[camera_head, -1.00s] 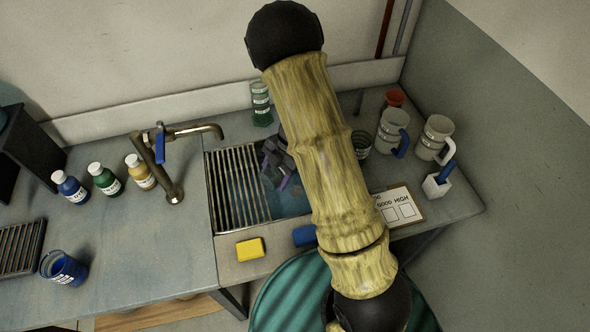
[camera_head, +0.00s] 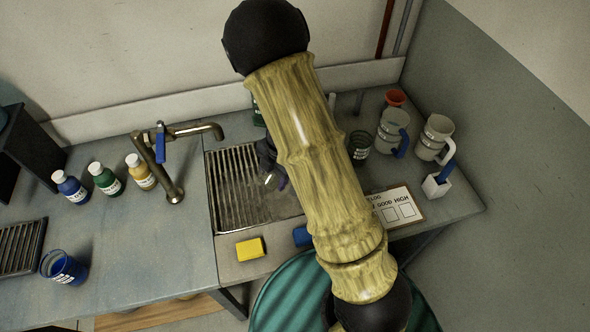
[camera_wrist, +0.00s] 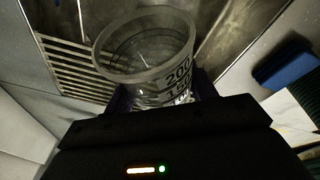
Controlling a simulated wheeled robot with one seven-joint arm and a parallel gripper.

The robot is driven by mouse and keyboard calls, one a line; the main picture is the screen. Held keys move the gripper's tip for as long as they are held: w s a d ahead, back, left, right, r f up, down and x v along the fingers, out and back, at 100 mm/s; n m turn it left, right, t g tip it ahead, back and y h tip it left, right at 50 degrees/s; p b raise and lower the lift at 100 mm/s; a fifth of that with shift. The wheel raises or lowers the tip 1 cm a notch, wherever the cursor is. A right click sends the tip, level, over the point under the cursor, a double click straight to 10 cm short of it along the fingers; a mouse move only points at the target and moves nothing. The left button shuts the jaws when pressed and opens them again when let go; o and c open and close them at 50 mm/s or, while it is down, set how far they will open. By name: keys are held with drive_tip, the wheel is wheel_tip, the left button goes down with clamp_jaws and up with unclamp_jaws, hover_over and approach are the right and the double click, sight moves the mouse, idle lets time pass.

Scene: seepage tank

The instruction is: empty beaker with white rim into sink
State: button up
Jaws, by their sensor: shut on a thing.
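The beaker (camera_wrist: 150,60) is clear with a pale rim and dark volume marks. In the wrist view my gripper (camera_wrist: 162,92) is shut around its side, and its mouth shows above the jaws. I see no coloured liquid in it; whether it is fully empty I cannot tell. In the head view my gripper (camera_head: 270,172) is over the sink (camera_head: 265,212), partly hidden behind my arm, and little of the beaker shows there. The sink's slatted rack (camera_head: 233,185) is on its left side and also shows in the wrist view (camera_wrist: 75,68).
A tap (camera_head: 170,165) stands left of the sink. A yellow sponge (camera_head: 250,248) and a blue block (camera_head: 303,236) lie on the front edge. Mugs (camera_head: 392,130), a green beaker (camera_head: 359,145) and a card (camera_head: 395,207) are at right. Several bottles (camera_head: 105,178) are at left.

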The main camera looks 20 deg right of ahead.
drive_tip(key=shift+s+a+r+t+h, duration=0.15)
drive_tip(key=shift+s+a+t+h, duration=0.15)
drive_tip(key=shift+a+h, duration=0.25)
drive_tip(key=shift+w+d, duration=0.1)
drive_tip(key=shift+d, duration=0.05)
drive_tip(key=shift+r+t+h, duration=0.15)
drive_tip(key=shift+t+h, duration=0.15)
drive_tip(key=shift+h, duration=0.25)
drive_tip(key=shift+f+t+h, duration=0.5)
drive_tip(key=shift+h, duration=0.3)
drive_tip(key=shift+d+r+t+h, duration=0.15)
drive_tip(key=shift+t+h, duration=0.25)
drive_tip(key=shift+h, duration=0.3)
